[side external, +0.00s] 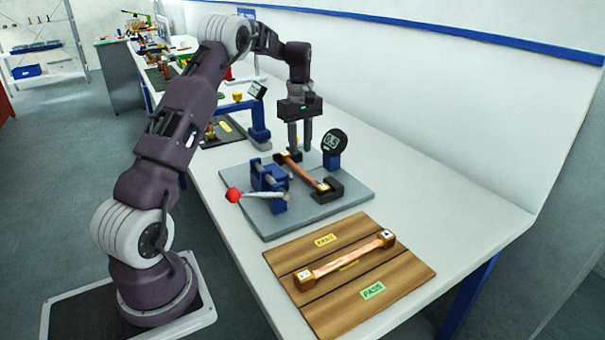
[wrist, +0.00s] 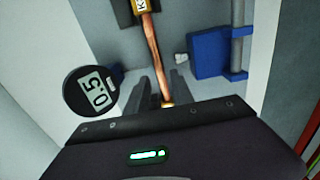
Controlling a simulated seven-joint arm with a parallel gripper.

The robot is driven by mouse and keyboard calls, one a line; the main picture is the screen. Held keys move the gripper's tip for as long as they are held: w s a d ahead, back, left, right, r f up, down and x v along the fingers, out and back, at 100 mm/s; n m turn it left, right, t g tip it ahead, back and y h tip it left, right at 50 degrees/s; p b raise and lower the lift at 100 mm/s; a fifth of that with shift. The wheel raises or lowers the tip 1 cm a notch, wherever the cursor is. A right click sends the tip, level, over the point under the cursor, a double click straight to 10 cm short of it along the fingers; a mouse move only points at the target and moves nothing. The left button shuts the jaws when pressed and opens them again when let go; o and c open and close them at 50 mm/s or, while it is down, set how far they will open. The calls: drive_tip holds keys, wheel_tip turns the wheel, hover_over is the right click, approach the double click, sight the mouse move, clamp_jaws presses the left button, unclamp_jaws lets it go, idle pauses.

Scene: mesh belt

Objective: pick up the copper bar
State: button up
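One copper bar (side external: 303,172) lies in a fixture on a grey plate, running from a far end under my gripper to a dark block (side external: 331,189) at its near end. It also shows in the wrist view (wrist: 152,42), running up between my fingers. A second copper bar (side external: 345,260) with square end blocks lies on a wooden board. My gripper (side external: 300,152) points straight down at the far end of the fixture bar. Its two fingers are apart with a gap between them, and nothing is visibly clamped. Whether the fingertips touch the bar or plate is hard to tell.
A round gauge (side external: 334,142) stands close to the right of my gripper. A blue clamp (side external: 268,180) with a red-knobbed lever sits left of the bar on the grey plate (side external: 262,220). The wooden board (side external: 330,315) with labels lies nearer. Bare table extends right.

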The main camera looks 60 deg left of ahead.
sight(303, 170)
drive_tip(key=f, duration=0.7)
drive_tip(key=shift+w+d+f, duration=0.2)
drive_tip(key=shift+d+f, duration=0.05)
clamp_jaws()
drive_tip(key=shift+r, duration=0.1)
idle(0.9)
